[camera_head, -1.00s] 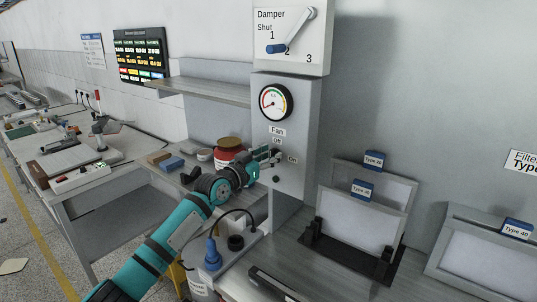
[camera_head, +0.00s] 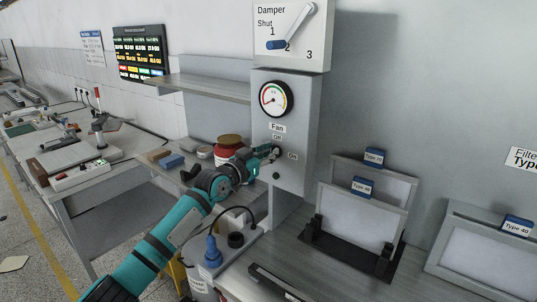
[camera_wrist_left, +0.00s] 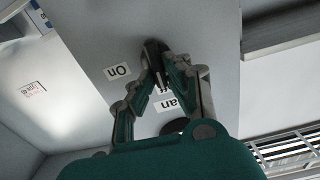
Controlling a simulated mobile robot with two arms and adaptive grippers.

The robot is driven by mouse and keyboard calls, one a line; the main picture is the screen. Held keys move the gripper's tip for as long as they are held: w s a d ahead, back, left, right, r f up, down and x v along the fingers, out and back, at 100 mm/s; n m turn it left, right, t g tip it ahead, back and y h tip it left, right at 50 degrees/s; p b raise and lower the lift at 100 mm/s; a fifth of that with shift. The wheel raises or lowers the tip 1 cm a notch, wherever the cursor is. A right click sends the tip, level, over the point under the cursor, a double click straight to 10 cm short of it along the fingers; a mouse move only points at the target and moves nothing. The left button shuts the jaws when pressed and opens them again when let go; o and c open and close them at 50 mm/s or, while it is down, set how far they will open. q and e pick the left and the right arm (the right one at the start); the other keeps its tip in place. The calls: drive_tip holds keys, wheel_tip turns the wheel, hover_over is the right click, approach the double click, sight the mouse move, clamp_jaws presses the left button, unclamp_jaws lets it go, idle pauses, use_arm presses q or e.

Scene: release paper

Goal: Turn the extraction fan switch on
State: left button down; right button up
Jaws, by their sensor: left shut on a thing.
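The fan switch is a small dark knob (camera_head: 276,150) on the grey control box (camera_head: 296,120), below the "Fan" label (camera_head: 277,127) and between the "Off" and "On" labels. My left gripper (camera_head: 271,152) reaches it from the left, its fingers closed around the knob. In the left wrist view the two fingertips (camera_wrist_left: 158,60) meet at the dark knob (camera_wrist_left: 153,46), beside the "On" label (camera_wrist_left: 118,71). The fingers hide part of the knob, so its exact setting is hard to tell. My right gripper is not in view.
A round gauge (camera_head: 275,99) sits above the switch, and a damper lever (camera_head: 297,27) above that. A red jar (camera_head: 229,147) stands behind my left wrist. Framed filters (camera_head: 359,214) stand in a black rack at the right. A shelf (camera_head: 205,88) juts out at the left.

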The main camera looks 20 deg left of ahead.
use_arm(q)
drive_tip(key=shift+s+d+f+m+p, duration=0.1)
drive_tip(key=shift+d+f+m, duration=0.15)
drive_tip(key=shift+m, duration=2.65)
drive_tip(key=shift+s+d+f+m+p, duration=0.1)
drive_tip(key=shift+d+f+m+p, duration=0.1)
drive_tip(key=shift+m, duration=2.7)
drive_tip(key=shift+d+f+m+p, duration=0.15)
drive_tip(key=shift+f+m, duration=0.1)
drive_tip(key=shift+m, duration=2.65)
drive_tip(key=shift+f, duration=0.1)
drive_tip(key=c, duration=1.4)
unclamp_jaws()
drive_tip(key=shift+o, duration=0.3)
drive_tip(key=v, duration=1.2)
